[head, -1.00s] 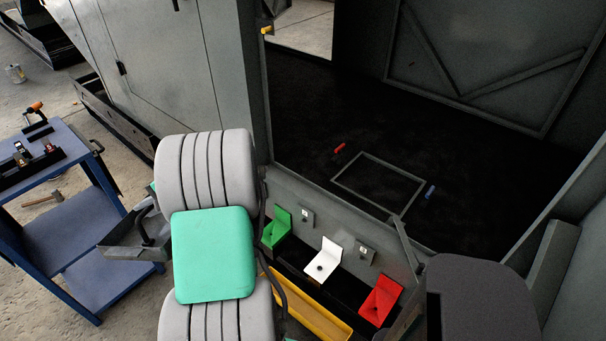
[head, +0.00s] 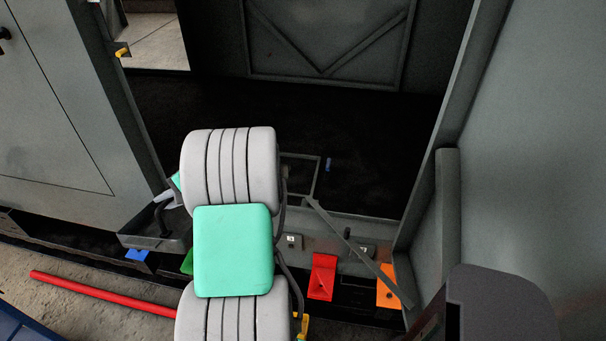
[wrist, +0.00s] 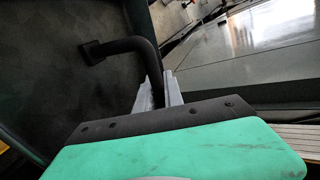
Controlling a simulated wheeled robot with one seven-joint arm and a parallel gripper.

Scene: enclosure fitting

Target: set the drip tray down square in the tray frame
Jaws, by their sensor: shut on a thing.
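The drip tray (head: 155,234) is a shallow grey tray with a black bent handle (head: 161,216). It hangs left of my arm in the head view, in front of the enclosure's sill. My gripper (head: 166,198) is shut on the handle; in the wrist view its pale fingers (wrist: 159,92) close around the handle, with the tray's dark inside (wrist: 70,90) at left. The tray frame (head: 317,178) is a thin grey rectangle on the enclosure's black floor, right of and beyond the tray. My arm hides its left part. A blue marker (head: 328,165) lies beside its right edge.
A grey diagonal bar (head: 355,248) rises across the opening on the right. Red (head: 322,277) and orange (head: 387,290) holders line the sill, with blue (head: 138,256) and green ones at left. A red pole (head: 100,293) lies on the ground. The enclosure floor behind the frame is clear.

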